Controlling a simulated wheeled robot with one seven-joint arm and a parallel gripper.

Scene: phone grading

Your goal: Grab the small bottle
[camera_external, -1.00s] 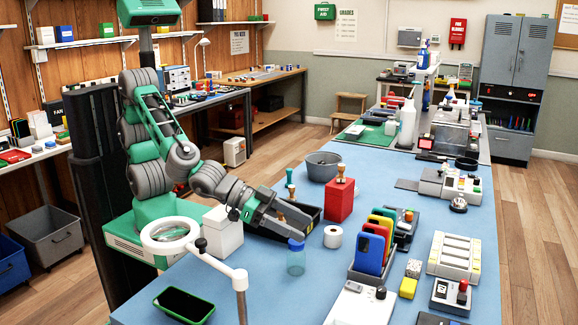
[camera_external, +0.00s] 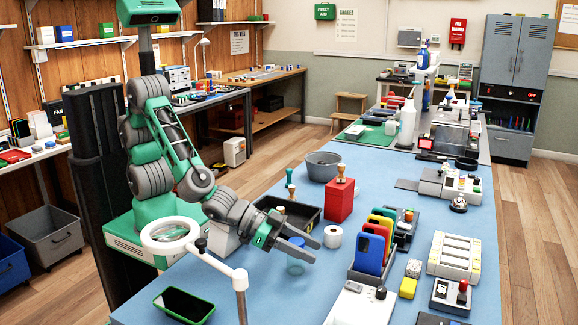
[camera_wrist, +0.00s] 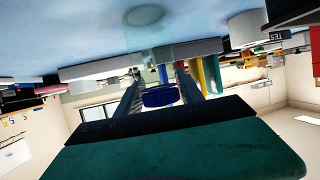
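The small bottle (camera_external: 296,268) is clear with a blue cap and stands upright on the blue tabletop. In the external view my gripper (camera_external: 315,252) is low over the table, its two fingers spread and reaching past the bottle on either side. The near finger hides part of the bottle. In the wrist view, which is upside down, the blue cap (camera_wrist: 160,97) shows between the fingers, and the clear body shows faintly above it. My gripper is open; whether either finger touches the bottle is not clear.
A white paper roll (camera_external: 333,237) stands just beyond the fingertips. A rack of colourful phones (camera_external: 372,250) is to the right, a red box (camera_external: 340,200) behind. A black tray (camera_external: 305,217) lies behind the gripper. A magnifier lamp (camera_external: 240,280) and a green-edged phone (camera_external: 184,304) are at front left.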

